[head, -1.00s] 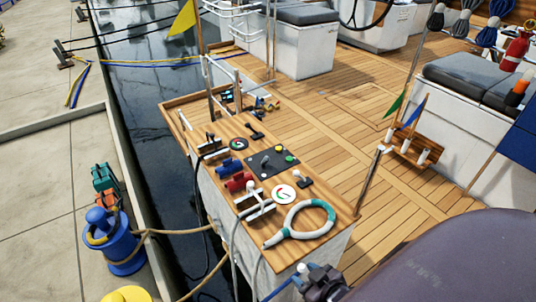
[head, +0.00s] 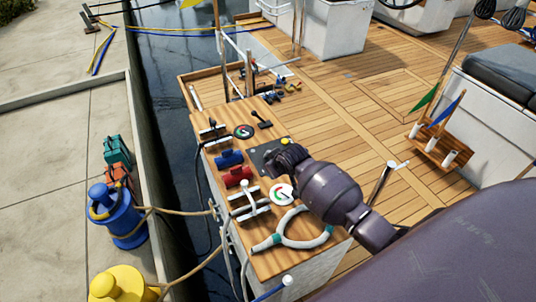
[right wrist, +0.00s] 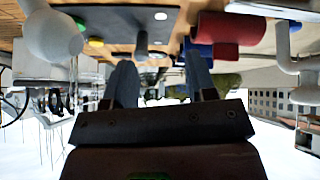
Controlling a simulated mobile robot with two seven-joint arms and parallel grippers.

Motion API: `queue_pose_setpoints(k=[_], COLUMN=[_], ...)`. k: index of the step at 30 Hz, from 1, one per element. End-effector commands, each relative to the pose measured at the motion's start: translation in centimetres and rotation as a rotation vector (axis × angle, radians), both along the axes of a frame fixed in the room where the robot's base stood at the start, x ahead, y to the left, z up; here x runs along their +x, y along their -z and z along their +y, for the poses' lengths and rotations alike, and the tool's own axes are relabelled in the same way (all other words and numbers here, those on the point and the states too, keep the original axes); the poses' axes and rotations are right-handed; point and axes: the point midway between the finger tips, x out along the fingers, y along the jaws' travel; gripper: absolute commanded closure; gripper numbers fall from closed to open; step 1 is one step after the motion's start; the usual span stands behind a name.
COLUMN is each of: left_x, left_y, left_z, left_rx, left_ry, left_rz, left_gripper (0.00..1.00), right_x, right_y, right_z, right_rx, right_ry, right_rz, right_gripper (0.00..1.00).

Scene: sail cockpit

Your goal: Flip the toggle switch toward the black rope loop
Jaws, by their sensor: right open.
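The dark switch panel (head: 257,160) lies on the wooden console top, mostly hidden behind my right gripper (head: 280,160) in the head view. My left gripper is not in view.
Blue (head: 229,158) and red (head: 237,177) fittings stand left of the panel. A white-and-teal loop (head: 298,242) and a round disc (head: 281,194) lie nearer. A white ball knob (right wrist: 48,36) is close to my right gripper. Open deck lies right.

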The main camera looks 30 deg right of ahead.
Motion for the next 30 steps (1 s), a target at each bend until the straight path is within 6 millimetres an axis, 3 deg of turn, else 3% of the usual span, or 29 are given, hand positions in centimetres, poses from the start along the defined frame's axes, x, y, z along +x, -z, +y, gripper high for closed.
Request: queue_pose_setpoints(k=[1, 6, 14, 17, 24, 30], left_x=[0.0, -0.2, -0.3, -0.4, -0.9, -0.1], left_y=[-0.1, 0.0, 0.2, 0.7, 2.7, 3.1], left_z=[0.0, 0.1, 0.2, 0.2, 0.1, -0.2], left_rx=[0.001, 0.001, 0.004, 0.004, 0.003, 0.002], left_ry=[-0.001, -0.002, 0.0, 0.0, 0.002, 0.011], left_rz=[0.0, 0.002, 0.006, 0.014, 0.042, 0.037], left_gripper=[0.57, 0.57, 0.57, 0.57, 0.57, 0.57], right_x=[1.7, 4.9, 6.5, 6.8, 8.1, 9.4], right_y=[-0.8, -2.3, -3.2, -2.4, 1.6, 4.6], right_z=[-0.6, -2.0, -2.8, -2.8, -3.0, -3.1], right_rx=[-0.007, -0.009, -0.005, -0.005, -0.005, -0.006], right_ry=[0.009, 0.04, 0.059, 0.06, 0.06, 0.06], right_rz=[0.037, 0.162, 0.239, 0.242, 0.248, 0.246], right_gripper=[0.49, 0.49, 0.49, 0.49, 0.49, 0.49])
